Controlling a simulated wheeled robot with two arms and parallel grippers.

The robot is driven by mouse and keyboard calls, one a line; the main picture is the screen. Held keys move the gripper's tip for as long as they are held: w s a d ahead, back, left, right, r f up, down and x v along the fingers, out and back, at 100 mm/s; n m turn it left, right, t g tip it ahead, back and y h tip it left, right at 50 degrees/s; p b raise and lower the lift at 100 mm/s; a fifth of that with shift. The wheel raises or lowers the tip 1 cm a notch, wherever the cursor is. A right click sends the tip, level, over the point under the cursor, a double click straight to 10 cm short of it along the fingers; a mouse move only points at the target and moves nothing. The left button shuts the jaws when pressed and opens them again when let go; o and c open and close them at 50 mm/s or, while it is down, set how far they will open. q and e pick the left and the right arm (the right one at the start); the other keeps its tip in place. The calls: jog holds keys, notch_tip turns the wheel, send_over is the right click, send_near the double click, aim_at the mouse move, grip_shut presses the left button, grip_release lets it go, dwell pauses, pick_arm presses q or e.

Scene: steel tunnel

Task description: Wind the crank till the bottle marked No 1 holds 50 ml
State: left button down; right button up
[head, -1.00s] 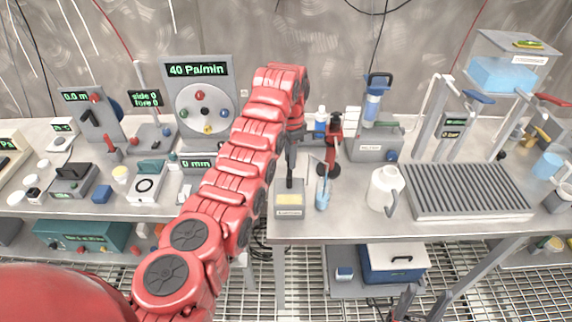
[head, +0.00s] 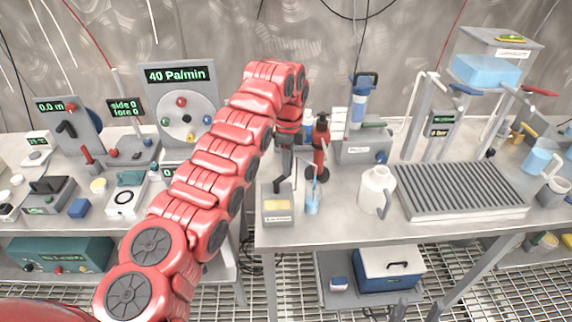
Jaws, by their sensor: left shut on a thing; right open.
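My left gripper (head: 285,178) is at the middle of the bench and shut on a dark handle. The handle is just above a small grey box (head: 278,216) with a pale yellow panel; the fingers largely hide it, so I cannot tell if it is the crank. Right of it a small light-blue vessel (head: 312,203) has a thin tube at its top, in front of a red stand (head: 321,150). I cannot read a No 1 mark or a level on any vessel.
A white jug (head: 376,190) stands beside a ribbed grey drainer (head: 462,190). A blue-topped pump unit (head: 362,150) is behind. A dial panel (head: 182,105) reads 40 Pa/min at the left. A blue-and-white cool box (head: 391,272) sits on the lower shelf.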

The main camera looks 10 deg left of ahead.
pick_arm(q)
jog(key=shift+s+d+m, duration=0.1)
jog(key=shift+d+m, duration=0.05)
jog(key=shift+m, duration=0.15)
jog(key=c, duration=0.7)
grip_release()
jog(key=shift+r, duration=0.1)
jog(key=shift+r, duration=0.3)
notch_tip(320, 180, up, 5)
jog(key=shift+d+r, duration=0.1)
notch_tip(320, 180, up, 4)
jog(key=p, duration=0.2)
jog(key=shift+f+p, duration=0.2)
jog(key=shift+p, duration=0.1)
notch_tip(320, 180, up, 8)
jog(key=p, duration=0.7)
jog(key=shift+f+p, duration=0.1)
jog(key=shift+p, duration=0.25)
